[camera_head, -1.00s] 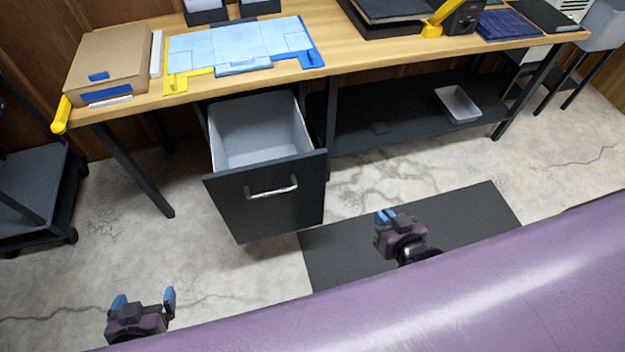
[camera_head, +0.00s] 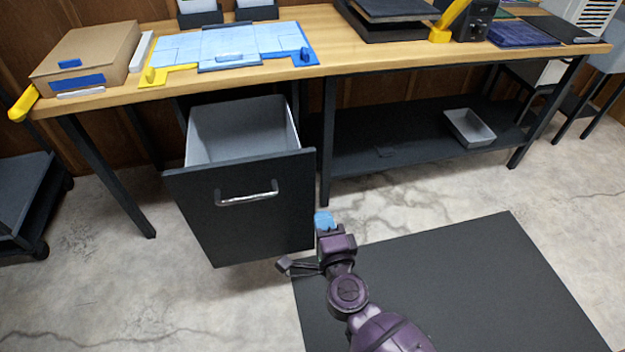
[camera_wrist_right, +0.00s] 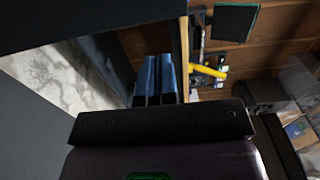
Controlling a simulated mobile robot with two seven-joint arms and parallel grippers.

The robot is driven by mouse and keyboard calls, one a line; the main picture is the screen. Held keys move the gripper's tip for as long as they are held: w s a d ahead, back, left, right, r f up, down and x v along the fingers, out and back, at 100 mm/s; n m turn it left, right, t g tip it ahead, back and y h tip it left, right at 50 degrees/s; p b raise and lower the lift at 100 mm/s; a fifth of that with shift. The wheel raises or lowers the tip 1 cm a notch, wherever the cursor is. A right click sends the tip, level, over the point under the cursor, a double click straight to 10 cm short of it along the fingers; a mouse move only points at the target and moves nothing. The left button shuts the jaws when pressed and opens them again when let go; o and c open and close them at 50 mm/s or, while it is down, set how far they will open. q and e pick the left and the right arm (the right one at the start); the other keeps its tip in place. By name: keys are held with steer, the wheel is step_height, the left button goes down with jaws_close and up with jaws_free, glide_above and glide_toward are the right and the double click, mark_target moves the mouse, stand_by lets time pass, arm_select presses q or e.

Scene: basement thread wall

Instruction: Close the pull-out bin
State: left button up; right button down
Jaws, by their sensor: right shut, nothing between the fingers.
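The pull-out bin (camera_head: 240,208) is a dark-fronted drawer with a light grey inside and a silver bar handle (camera_head: 247,194). It stands pulled out from under the wooden workbench, its open top showing. My right gripper (camera_head: 323,220) is just right of the bin front's lower right edge in the head view; I cannot tell whether it touches. Its blue fingers are together and empty, and they also show in the right wrist view (camera_wrist_right: 155,80). My left gripper is not in view.
The workbench (camera_head: 400,62) carries a cardboard box (camera_head: 90,55), a blue and yellow tray board and dark trays. A low dark shelf (camera_head: 415,135) with a grey tray (camera_head: 470,127) is right of the bin. A dark mat (camera_head: 450,290) covers the floor in front.

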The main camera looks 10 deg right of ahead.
mark_target(306, 166)
steer(key=w+b, duration=0.2)
steer(key=w, duration=1.1)
steer(key=shift+f, duration=0.1)
steer(key=shift+w, duration=0.55)
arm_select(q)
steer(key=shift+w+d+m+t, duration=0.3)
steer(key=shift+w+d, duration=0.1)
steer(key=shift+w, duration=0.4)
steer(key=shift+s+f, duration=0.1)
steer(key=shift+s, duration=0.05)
arm_select(e)
steer(key=shift+w, duration=0.1)
